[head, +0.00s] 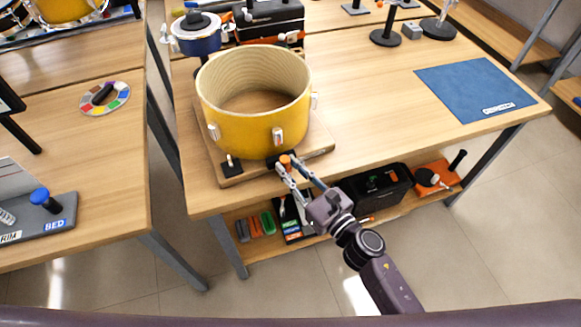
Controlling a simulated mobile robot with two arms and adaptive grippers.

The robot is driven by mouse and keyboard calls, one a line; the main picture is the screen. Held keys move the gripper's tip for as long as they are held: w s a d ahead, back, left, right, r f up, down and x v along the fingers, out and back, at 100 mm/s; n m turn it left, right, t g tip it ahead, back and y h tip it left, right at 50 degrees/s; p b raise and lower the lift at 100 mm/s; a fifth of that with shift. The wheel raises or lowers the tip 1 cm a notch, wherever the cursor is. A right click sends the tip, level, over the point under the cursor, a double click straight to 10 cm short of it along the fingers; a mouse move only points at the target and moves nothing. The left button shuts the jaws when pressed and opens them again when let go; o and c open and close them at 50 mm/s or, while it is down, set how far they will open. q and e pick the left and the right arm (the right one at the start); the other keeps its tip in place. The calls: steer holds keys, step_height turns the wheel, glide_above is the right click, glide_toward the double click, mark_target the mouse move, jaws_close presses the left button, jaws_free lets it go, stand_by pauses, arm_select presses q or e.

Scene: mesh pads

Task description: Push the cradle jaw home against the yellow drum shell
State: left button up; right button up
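The yellow drum shell (252,128) stands open end up on a wooden cradle board (310,148) at the table's front left. A dark block with an orange top (285,159), which looks like the cradle jaw, sits at the shell's front lower edge. Whether it touches the shell is unclear. A black block with a pale peg (231,166) stands left of it on the board. My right gripper (290,165) reaches in from the lower right; its fingers show apart, with the tips at the orange-topped block and partly covering it. My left gripper is out of view.
A blue mat (474,88) lies on the table's right, with bare wood between it and the shell. A blue pot-like object (197,40) and a black case (268,20) stand behind the shell. A lower shelf holds a black toolbox (376,190).

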jaws_close()
steer(key=shift+w, duration=0.1)
steer(key=shift+d+b+x, duration=0.2)
steer(key=shift+b+x, duration=0.15)
steer(key=shift+x, duration=0.95)
steer(key=shift+w+r, duration=0.1)
steer(key=shift+w, duration=0.05)
steer(key=o, duration=0.8)
jaws_free()
steer(key=v, duration=1.2)
